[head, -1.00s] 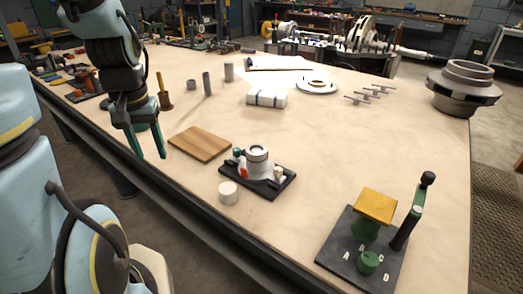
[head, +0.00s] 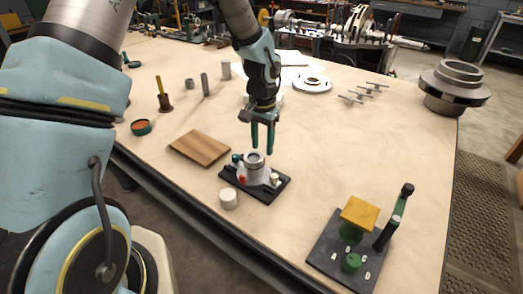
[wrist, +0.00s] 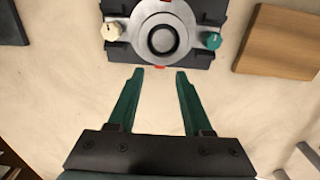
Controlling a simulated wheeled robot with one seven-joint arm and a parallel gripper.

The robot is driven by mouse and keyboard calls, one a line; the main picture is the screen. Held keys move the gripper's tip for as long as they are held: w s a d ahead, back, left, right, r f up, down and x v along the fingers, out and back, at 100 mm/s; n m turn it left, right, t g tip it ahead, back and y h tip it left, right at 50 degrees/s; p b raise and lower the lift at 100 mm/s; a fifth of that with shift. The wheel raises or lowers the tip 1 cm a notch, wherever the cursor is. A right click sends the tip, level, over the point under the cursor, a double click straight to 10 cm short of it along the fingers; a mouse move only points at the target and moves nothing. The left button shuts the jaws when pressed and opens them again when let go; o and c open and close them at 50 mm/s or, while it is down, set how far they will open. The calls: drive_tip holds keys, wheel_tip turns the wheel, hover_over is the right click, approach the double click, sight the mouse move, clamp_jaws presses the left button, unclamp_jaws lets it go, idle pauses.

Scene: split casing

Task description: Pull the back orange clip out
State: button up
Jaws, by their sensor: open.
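The grey split casing (head: 254,172) stands upright on a black base plate (head: 262,195); it also shows at the top of the wrist view (wrist: 188,38). The back orange clip (wrist: 160,67) shows as a small orange-red edge on the casing's near side in the wrist view; in the head view the casing hides it. The front orange clip (head: 242,180) shows on the casing's front in the head view. My gripper (head: 262,150) is open and empty, pointing down just behind the casing. In the wrist view its fingertips (wrist: 160,72) lie either side of the back clip's line, apart from it.
A teal knob (wrist: 211,40) and a cream knob (wrist: 111,32) flank the casing. A wooden board (head: 200,148) lies left of the base, a white cylinder (head: 228,199) in front. A black fixture with a yellow block (head: 359,213) stands front right. Table right of the casing is clear.

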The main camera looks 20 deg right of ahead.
drive_tip(key=shift+f+p, duration=0.4)
drive_tip(key=shift+f, duration=1.7)
drive_tip(key=c, duration=0.8)
drive_tip(key=shift+w, duration=0.1)
